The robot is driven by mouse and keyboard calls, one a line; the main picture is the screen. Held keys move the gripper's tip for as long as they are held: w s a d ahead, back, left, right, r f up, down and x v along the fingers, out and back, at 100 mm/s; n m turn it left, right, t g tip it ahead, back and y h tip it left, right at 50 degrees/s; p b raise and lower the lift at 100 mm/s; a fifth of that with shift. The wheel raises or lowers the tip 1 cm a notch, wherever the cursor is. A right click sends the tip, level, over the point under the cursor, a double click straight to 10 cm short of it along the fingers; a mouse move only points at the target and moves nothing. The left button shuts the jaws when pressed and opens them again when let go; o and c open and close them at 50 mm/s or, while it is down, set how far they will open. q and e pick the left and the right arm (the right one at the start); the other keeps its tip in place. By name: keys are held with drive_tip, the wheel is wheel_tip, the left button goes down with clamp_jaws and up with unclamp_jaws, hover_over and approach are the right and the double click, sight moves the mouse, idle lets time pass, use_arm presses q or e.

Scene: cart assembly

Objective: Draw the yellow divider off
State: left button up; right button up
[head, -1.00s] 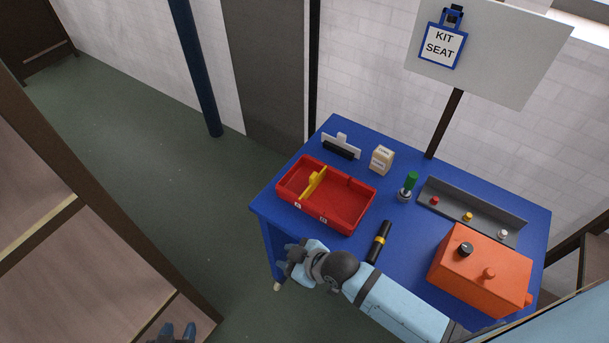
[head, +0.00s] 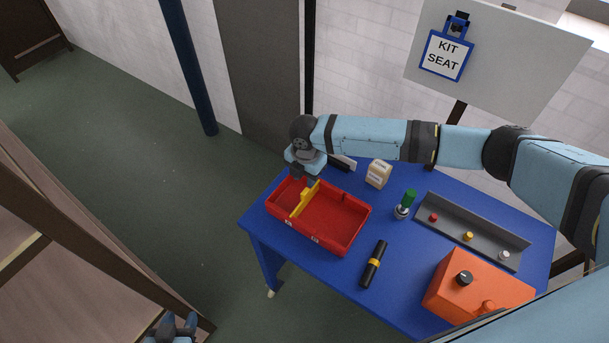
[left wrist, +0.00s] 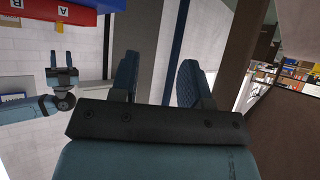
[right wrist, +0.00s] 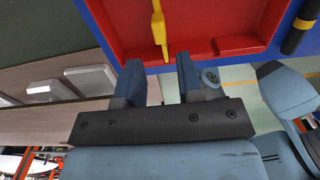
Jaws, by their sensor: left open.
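The yellow divider (head: 306,199) stands across the red tray (head: 345,240), with a smaller compartment on its left and a larger one on its right. My right gripper (head: 299,174) is above the tray's far left edge, near the divider's far end. In the right wrist view my right gripper (right wrist: 160,75) is open and empty, and the divider (right wrist: 159,28) shows just beyond the gap between its fingers. They look apart. My left gripper (head: 174,326) is low at the bottom left, away from the table; its open, empty fingers (left wrist: 158,80) show in the left wrist view.
On the blue table (head: 330,270) are a black cylinder with a yellow band (head: 374,263), a cream block (head: 378,174), a green-topped part (head: 405,204), a grey rail (head: 450,224) and an orange box (head: 470,288). My right arm hides part of a white-and-black piece behind the tray.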

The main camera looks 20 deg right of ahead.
sight(305, 191)
wheel_tip(305, 191, down, 9)
drive_tip(key=b, duration=0.8)
drive_tip(key=shift+r, duration=0.6)
drive_tip(key=c, duration=0.3)
clamp_jaws()
drive_tip(key=shift+r+p, duration=0.15)
drive_tip(key=shift+p, duration=0.15)
drive_tip(key=shift+r+p, duration=0.5)
drive_tip(key=shift+p, duration=0.2)
